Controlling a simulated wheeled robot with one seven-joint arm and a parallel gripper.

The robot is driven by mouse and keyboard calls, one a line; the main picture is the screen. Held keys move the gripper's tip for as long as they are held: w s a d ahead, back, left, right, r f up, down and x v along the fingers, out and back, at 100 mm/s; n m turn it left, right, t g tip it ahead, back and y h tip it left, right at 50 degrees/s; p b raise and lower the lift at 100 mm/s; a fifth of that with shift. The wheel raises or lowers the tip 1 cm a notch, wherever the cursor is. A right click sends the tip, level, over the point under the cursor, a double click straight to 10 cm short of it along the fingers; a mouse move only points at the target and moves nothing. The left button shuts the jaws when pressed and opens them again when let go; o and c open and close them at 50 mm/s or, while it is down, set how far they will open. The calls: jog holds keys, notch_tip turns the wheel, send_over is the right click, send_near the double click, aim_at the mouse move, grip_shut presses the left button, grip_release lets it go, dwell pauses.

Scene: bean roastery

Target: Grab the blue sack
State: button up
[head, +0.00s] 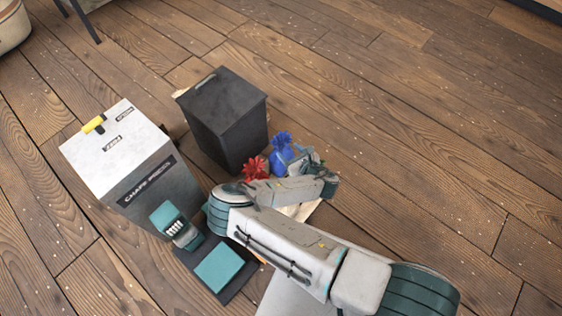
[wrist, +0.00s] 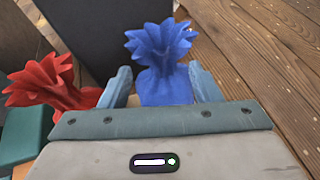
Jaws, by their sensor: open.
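The blue sack (head: 281,155) has a gathered, ruffled top and stands upright beside the black box in the head view. In the wrist view the blue sack (wrist: 162,65) is between the two fingers of my gripper (wrist: 158,88), with its ruffled top rising beyond them. The fingers are open, one on each side of the sack; whether either touches it I cannot tell. The lower part of the sack is hidden behind my gripper body. My gripper also shows in the head view (head: 305,163), in front of the sack.
A red sack (head: 255,168) stands close at the left, also in the wrist view (wrist: 47,85). A black box (head: 225,120) is behind, and a white and grey machine (head: 120,150) is further left. The wooden floor (head: 430,130) at the right is clear.

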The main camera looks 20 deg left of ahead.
aim_at(284, 146)
jog(key=shift+b+x, duration=1.55)
jog(key=shift+x, duration=1.95)
jog(key=shift+w+r, duration=0.1)
jog(key=shift+w, duration=0.05)
jog(key=shift+c, duration=0.4)
grip_shut()
jog(key=shift+d, duration=0.1)
jog(key=shift+r, duration=0.1)
